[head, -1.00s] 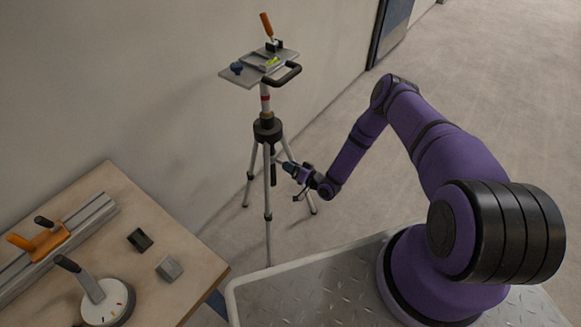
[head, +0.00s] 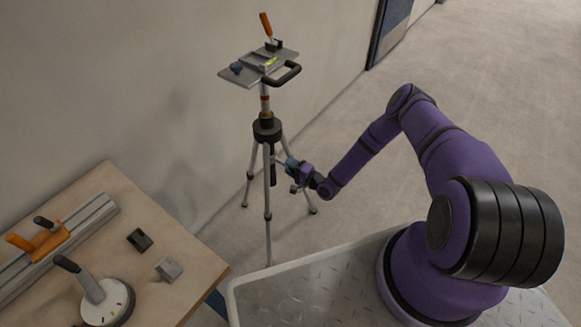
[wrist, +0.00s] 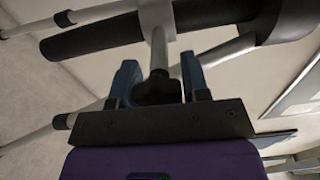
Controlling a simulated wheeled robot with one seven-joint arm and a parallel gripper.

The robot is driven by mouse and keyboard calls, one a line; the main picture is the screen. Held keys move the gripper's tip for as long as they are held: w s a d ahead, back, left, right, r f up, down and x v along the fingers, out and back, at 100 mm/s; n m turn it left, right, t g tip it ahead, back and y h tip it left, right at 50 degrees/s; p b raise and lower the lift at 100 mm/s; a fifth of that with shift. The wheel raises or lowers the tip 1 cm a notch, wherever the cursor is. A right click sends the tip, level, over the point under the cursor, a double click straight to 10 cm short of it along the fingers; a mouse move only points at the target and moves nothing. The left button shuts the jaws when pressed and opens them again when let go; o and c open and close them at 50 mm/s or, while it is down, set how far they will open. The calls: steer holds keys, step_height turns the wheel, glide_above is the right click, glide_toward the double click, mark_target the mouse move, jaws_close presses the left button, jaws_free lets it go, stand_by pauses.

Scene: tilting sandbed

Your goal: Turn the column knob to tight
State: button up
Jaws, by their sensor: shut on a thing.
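The column knob (wrist: 155,91) is a dark lobed knob on a short grey shaft, below the tripod's hub. In the wrist view my gripper (wrist: 160,78) has one blue finger on each side of it and is shut on it. In the head view my gripper (head: 289,163) reaches in from the right between the legs of the tripod (head: 267,130), and the knob itself is too small or hidden to make out there. I cannot read whether the knob is loose or tight.
A tilted grey plate (head: 232,77) with a black handle (head: 283,76) and an orange-handled lever (head: 266,25) tops the tripod. Splayed tripod legs (head: 268,222) surround my gripper closely. A wooden table (head: 125,195) with tools stands at lower left. Floor to the right is clear.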

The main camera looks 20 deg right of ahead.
steer(key=shift+f+m, duration=0.1)
steer(key=shift+m, duration=0.6)
steer(key=o, duration=0.9)
steer(key=v, duration=1.1)
